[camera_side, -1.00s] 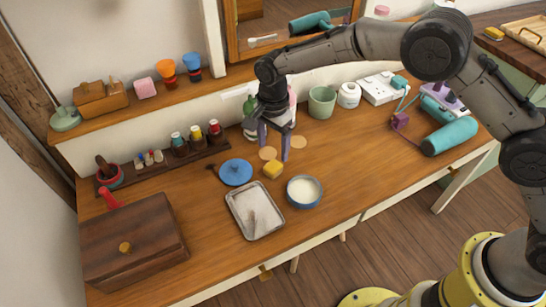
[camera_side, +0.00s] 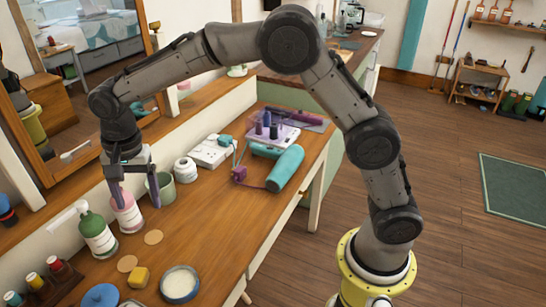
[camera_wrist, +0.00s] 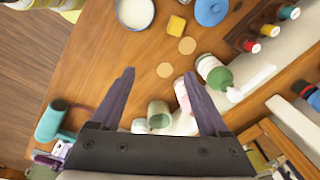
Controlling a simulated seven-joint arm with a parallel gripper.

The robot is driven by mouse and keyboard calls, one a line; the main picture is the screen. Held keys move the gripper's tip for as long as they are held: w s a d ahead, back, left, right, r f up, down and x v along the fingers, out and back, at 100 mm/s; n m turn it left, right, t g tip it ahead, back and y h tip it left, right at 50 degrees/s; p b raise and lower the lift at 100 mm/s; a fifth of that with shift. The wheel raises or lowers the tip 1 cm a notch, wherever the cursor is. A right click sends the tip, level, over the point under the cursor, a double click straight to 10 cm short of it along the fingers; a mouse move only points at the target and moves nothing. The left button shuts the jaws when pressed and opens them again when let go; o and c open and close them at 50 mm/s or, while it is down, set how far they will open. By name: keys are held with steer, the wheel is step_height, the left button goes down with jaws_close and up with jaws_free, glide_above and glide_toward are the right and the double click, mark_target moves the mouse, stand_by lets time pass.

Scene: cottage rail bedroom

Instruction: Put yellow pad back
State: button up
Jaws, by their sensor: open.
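The yellow pad (camera_side: 140,277) is a small block lying on the wooden table, between the white-filled blue bowl (camera_side: 180,284) and the blue lid (camera_side: 101,296). In the wrist view the yellow pad (camera_wrist: 176,25) is near the top edge, well beyond my fingertips. My gripper (camera_side: 135,193) is open and empty, pointing down over the back of the table around the pink bottle (camera_side: 126,212) and green cup (camera_side: 160,188) in the side view. In the wrist view my gripper (camera_wrist: 158,74) has nothing between its fingers.
A green bottle (camera_side: 98,235) stands left of the pink one. A white jar (camera_side: 185,168), a teal cylinder (camera_side: 285,168) and a clear tray with bottles (camera_side: 268,137) are farther right. The table between bowl and cylinder is clear.

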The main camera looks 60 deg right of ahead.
steer(key=s+d+r+n+t, duration=0.2)
steer(key=s+d+r+n, duration=0.3)
steer(key=s+d+r, duration=0.8)
steer(key=s+d+f+n+t, duration=0.1)
steer(key=s+d+f+n, duration=0.1)
steer(key=s, duration=0.6)
steer(key=s+d+f+n+t, duration=0.1)
steer(key=s+d+f+n, duration=0.2)
steer(key=s, duration=0.6)
steer(key=shift+s+d+n+t, duration=0.2)
steer(key=shift+n+t, duration=0.1)
steer(key=shift+n, duration=0.2)
